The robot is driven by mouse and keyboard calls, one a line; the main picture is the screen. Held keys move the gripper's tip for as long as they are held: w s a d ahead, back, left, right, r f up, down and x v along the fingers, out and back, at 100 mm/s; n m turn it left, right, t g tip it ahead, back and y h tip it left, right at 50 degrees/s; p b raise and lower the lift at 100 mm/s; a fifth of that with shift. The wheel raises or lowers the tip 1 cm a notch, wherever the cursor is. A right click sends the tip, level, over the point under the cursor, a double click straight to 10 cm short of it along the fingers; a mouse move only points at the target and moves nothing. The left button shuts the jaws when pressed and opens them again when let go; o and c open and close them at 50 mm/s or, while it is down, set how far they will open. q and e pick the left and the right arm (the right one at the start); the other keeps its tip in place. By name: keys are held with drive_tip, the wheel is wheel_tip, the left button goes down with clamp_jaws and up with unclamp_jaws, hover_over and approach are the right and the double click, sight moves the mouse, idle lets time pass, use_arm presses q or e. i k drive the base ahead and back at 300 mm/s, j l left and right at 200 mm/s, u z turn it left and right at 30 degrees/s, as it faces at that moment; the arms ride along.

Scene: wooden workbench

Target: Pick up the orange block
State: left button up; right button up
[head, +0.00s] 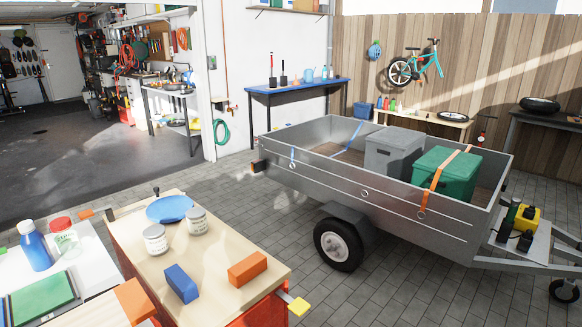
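The orange block (248,268) lies on the light wooden top of the workbench (222,262), near its right front edge. A blue block (181,283) lies to its left, apart from it. Neither of my grippers shows in the head view. Nothing touches or covers the orange block.
Two lidded jars (155,239) and a blue plate (170,208) stand further back on the bench. Another orange piece (133,300) is at the lower left, beside a white table (90,262) with bottles. A trailer (335,180) stands behind, to the right.

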sight(239, 275)
drive_tip(key=u, duration=2)
drive_tip(key=l+u, duration=0.35)
drive_tip(key=k+l+u, duration=0.15)
drive_tip(key=l+u, duration=0.25)
drive_tip(key=k+l+u, duration=0.15)
drive_tip(key=l+u, duration=0.2)
drive_tip(key=k+l+u, duration=0.2)
drive_tip(key=u, duration=0.15)
drive_tip(key=k+l+u, duration=0.25)
drive_tip(key=u, duration=0.15)
drive_tip(key=k+l+u, duration=0.2)
drive_tip(key=u, duration=0.25)
drive_tip(key=k+l+u, duration=0.15)
drive_tip(key=u, duration=0.25)
drive_tip(key=k+u, duration=0.45)
drive_tip(key=k+l+u, duration=0.2)
drive_tip(key=k+u, duration=0.7)
drive_tip(key=k+l, duration=0.7)
drive_tip(key=k+j+z, duration=0.05)
drive_tip(key=k, duration=0.05)
